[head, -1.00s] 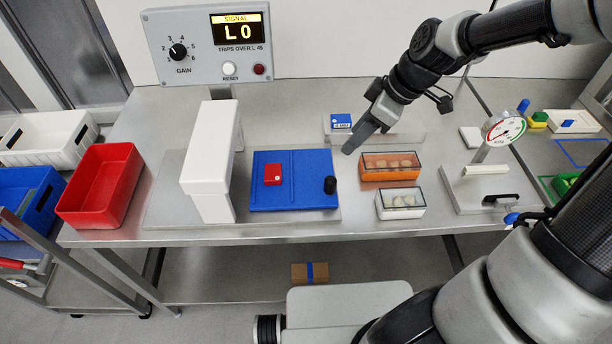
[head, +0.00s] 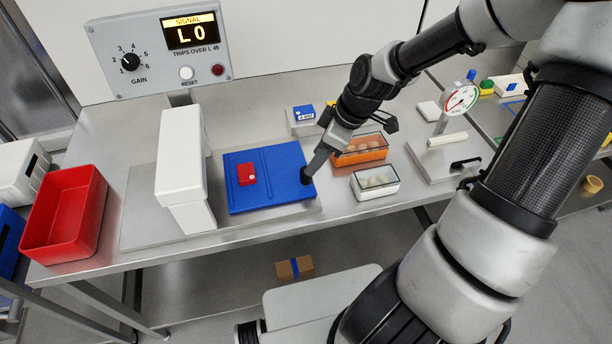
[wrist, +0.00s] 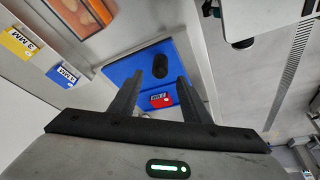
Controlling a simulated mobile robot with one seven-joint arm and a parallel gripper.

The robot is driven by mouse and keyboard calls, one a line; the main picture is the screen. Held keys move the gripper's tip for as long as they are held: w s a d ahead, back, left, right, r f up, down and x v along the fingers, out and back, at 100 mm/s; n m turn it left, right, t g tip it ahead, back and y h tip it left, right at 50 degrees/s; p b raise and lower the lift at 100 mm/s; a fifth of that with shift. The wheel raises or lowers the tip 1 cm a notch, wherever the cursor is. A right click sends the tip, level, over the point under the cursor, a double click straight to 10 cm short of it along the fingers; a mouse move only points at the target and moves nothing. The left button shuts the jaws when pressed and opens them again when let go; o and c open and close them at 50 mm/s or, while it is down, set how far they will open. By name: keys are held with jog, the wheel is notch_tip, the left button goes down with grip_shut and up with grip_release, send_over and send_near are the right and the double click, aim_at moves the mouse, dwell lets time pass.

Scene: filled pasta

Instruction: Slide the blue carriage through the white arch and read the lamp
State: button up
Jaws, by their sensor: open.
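The blue carriage (head: 270,187) lies on the grey plate to the right of the white arch (head: 182,170). A red block (head: 247,174) sits on it, and a black knob (head: 306,176) stands at its right edge. The lamp (head: 217,70) on the signal box is dark red and looks unlit; the display (head: 190,33) reads SIGNAL L 0. My gripper (head: 316,165) is open just above the knob. In the wrist view the knob (wrist: 161,66) shows between and slightly beyond the fingertips of my gripper (wrist: 161,75). I cannot tell whether they touch it.
An orange box (head: 360,150) and a clear-lidded white box (head: 376,183) with pasta stand close right of the carriage. A dial gauge (head: 461,99) stands farther right. A red bin (head: 65,215) is left of the arch. The plate between carriage and arch is clear.

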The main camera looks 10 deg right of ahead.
jog(key=b+x, duration=0.1)
jog(key=x, duration=0.6)
jog(key=shift+w+a+f+b, duration=0.15)
jog(key=shift+f+b, duration=0.15)
grip_shut()
